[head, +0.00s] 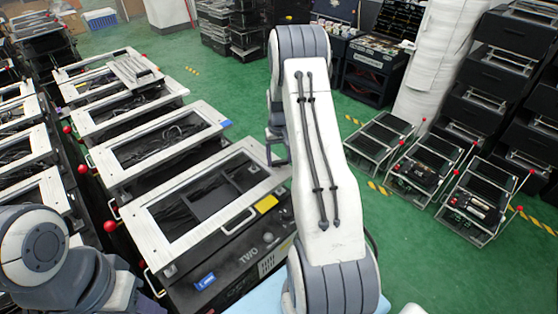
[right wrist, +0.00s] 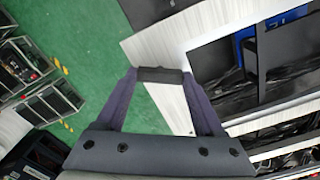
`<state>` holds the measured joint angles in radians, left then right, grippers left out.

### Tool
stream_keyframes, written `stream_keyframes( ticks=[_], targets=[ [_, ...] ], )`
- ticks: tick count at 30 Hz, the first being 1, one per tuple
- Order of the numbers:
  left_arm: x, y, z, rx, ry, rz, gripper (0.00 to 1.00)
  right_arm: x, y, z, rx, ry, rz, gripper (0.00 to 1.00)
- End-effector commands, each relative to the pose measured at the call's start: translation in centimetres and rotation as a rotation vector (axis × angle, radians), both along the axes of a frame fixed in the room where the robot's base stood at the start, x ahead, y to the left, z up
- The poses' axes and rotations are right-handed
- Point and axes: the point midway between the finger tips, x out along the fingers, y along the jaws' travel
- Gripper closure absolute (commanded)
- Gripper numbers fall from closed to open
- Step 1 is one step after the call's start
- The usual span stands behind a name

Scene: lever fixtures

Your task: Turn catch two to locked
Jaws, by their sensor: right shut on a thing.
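The black unit marked TWO (head: 249,255) stands at the lower middle of the head view, with a white-framed top (head: 160,243). A blue tag and a yellow tag sit on its front. My right gripper (head: 278,158) is at the far right corner of this frame, partly hidden by my arm. In the right wrist view its fingers (right wrist: 160,76) are shut on a short dark bar (right wrist: 160,75) by the pale frame edge. Whether this bar is the catch, and how it is set, I cannot tell. My left arm shows at lower left; its gripper is out of view.
Similar white-framed units (head: 165,141) stand in rows behind and left of unit TWO. A red ball knob (head: 110,226) sticks out at its left side. Stacked black units (head: 505,75) and low racks (head: 425,165) stand on the right. Green floor (head: 420,265) is open between them.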

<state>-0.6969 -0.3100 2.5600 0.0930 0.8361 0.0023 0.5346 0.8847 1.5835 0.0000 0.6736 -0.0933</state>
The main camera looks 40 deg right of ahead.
Motion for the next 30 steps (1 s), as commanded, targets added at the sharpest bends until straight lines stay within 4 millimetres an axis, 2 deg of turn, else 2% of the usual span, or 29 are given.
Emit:
stream_keyframes(
  ticks=[21,30],
  targets=[
    [0.0,0.0,-1.8,0.000,0.000,-0.001,0.60,0.0,0.0,0.0,0.000,0.000,-0.678,0.86],
    [0.0,0.0,-2.2,0.000,0.000,-0.001,0.60,0.0,0.0,0.0,0.000,-0.001,-0.906,0.86]
  ],
)
